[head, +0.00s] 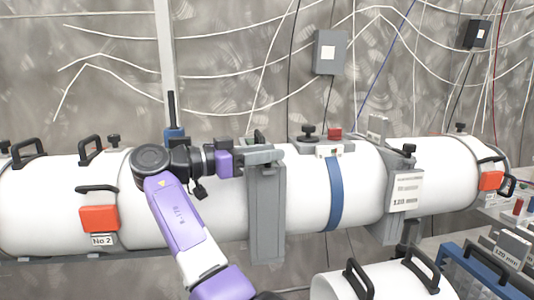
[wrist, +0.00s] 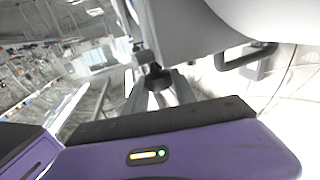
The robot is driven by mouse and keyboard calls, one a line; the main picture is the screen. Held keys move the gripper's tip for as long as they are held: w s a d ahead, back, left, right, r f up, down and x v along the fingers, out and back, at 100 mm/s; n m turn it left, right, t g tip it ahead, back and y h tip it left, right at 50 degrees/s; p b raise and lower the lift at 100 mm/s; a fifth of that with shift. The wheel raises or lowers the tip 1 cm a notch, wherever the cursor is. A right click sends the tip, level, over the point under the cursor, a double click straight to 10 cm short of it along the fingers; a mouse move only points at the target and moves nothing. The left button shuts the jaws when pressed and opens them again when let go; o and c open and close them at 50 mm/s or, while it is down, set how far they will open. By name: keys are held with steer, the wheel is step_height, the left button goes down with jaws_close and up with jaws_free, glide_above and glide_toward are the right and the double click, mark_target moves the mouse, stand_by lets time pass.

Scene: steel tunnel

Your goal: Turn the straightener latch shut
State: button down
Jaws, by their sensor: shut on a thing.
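My gripper (head: 258,157) reaches in from the left along the top of the white tube, at the head of an upright grey bracket (head: 267,215). It is shut on what appears to be the straightener latch, but the jaws and arm hide most of that part in the head view. In the wrist view a dark knob-like part (wrist: 156,76) with grey forked pieces stands beyond the black edge of my purple gripper housing. The exact contact and the latch's angle cannot be told.
The long white tube (head: 305,205) carries black handles (head: 91,149), several knobs, a blue band (head: 336,190) and a labelled grey clamp (head: 399,195). A second white cylinder (head: 378,285) with handles lies in front. A grey box (head: 329,52) and loose cables are on the wall.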

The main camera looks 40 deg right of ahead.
steer(key=shift+s+d+f, duration=0.1)
steer(key=shift+d, duration=0.05)
stand_by(0.5)
steer(key=c, duration=1)
jaws_free()
steer(key=shift+c, duration=0.2)
steer(key=v, duration=0.8)
steer(key=shift+d, duration=0.1)
